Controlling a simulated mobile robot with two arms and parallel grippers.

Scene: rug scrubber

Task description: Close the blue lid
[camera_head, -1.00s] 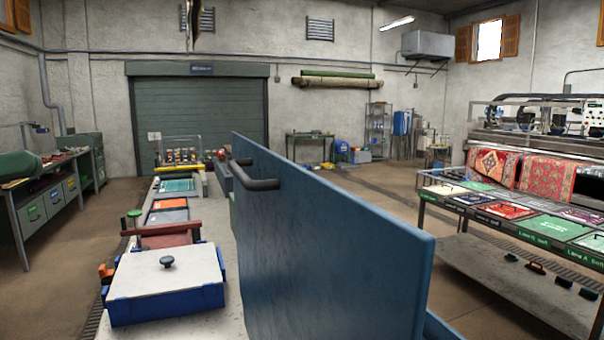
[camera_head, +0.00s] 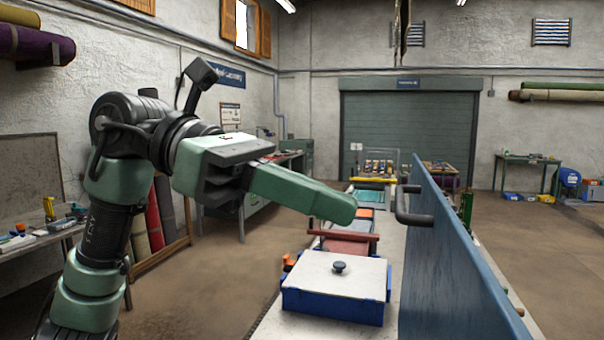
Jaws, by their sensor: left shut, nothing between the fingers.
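The blue lid (camera_head: 450,262) is a large flat panel standing upright on the right side of the bench, with a dark bar handle (camera_head: 408,205) on its left face. My left gripper (camera_head: 345,208) reaches in from the left with its green fingers together and empty. In the picture its tip is left of the handle, above the bench; I cannot tell the gap in depth. My right gripper is not in view.
A blue box with a white top and dark knob (camera_head: 338,268) sits on the bench below my left gripper. Red, orange and teal items line the bench behind it. A side table (camera_head: 30,245) with tools stands at the left. Open floor lies to the right.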

